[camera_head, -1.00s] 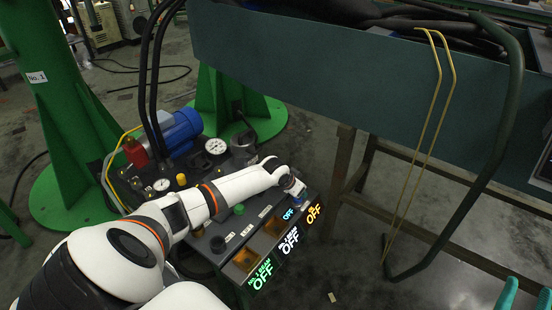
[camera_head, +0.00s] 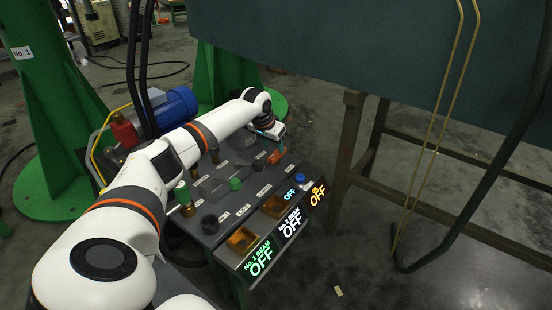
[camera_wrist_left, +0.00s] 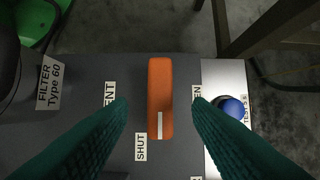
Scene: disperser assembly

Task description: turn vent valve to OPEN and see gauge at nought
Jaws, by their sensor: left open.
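The vent valve handle is an orange bar (camera_wrist_left: 160,90) in the left wrist view, lying lengthwise up the picture. The white stripe at its lower end lies beside the SHUT label (camera_wrist_left: 141,147). A partly covered label ending in "EN" (camera_wrist_left: 197,95) is to its right. My left gripper (camera_wrist_left: 161,101) is open, with one teal finger on each side of the handle, apart from it. In the head view the orange handle (camera_head: 275,155) shows just below my left gripper (camera_head: 270,130). No gauge face is visible now; my left arm covers part of the panel. My right gripper is out of view.
A blue button (camera_wrist_left: 232,108) stands close right of the handle. The panel (camera_head: 207,222) also bears a green knob (camera_head: 235,184), a black knob (camera_head: 209,224) and lit OFF displays (camera_head: 291,224).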

